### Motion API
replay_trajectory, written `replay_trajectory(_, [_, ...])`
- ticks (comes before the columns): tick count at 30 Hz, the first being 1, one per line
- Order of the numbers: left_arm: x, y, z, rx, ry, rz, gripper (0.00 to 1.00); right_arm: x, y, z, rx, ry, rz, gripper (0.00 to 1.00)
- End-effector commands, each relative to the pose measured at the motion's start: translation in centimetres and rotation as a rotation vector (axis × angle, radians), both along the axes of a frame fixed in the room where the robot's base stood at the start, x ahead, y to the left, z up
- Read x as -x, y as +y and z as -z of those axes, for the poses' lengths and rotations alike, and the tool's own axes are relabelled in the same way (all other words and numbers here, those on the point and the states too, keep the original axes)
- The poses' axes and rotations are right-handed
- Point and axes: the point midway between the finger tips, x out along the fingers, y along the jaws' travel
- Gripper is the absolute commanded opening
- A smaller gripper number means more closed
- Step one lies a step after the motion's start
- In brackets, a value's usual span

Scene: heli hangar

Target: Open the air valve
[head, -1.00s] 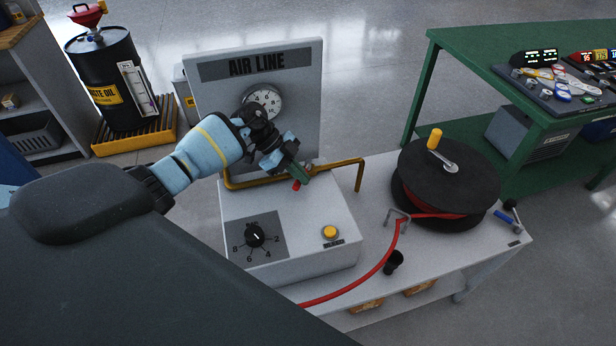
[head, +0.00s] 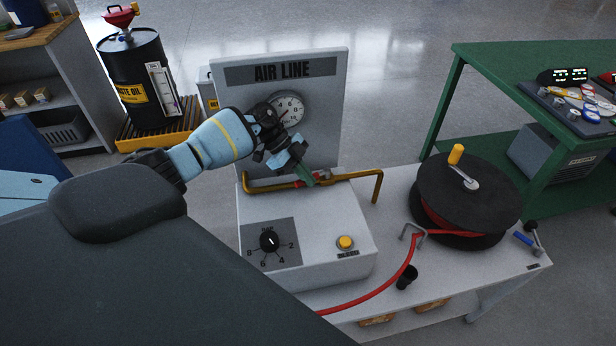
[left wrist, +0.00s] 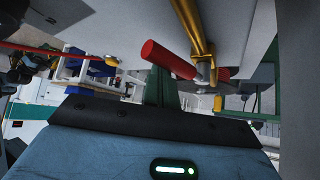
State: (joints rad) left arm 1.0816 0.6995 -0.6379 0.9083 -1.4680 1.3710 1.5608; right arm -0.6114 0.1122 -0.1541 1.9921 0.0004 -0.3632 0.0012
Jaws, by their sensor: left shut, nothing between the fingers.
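The air valve's red handle (head: 299,184) sits on the brass pipe (head: 352,176) in front of the AIR LINE panel (head: 325,110). In the head view its visible red parts lie roughly along the pipe; my fingers hide part of it. My left gripper (head: 308,178) is shut and empty, its green fingertips at the handle. In the left wrist view, the red handle (left wrist: 168,60) shows just beyond my shut fingers (left wrist: 161,88), close to the brass pipe (left wrist: 191,28). I cannot tell whether they touch. My right gripper is not in view.
A gauge (head: 290,106) is on the panel, partly behind my left wrist. A grey box with a black dial (head: 269,241) and yellow button (head: 345,242) stands below the pipe.

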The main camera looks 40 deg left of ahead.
Motion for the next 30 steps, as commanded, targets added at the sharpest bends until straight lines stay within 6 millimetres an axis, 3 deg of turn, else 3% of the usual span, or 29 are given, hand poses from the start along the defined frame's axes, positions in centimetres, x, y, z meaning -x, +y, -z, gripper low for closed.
replay_trajectory(14, [0.0,0.1,-0.1,0.000,-0.001,-0.001,0.00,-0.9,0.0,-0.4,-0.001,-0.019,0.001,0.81])
replay_trajectory(17, [0.0,0.1,-0.8,0.000,-0.002,-0.001,0.00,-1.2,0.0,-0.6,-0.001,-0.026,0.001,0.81])
replay_trajectory(23, [-0.1,0.1,-4.2,-0.002,-0.007,0.001,0.00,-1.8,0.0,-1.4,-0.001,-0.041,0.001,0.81])
replay_trajectory(30, [3.3,-2.0,-4.3,-0.003,-0.004,0.002,0.00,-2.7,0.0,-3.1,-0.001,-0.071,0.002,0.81])
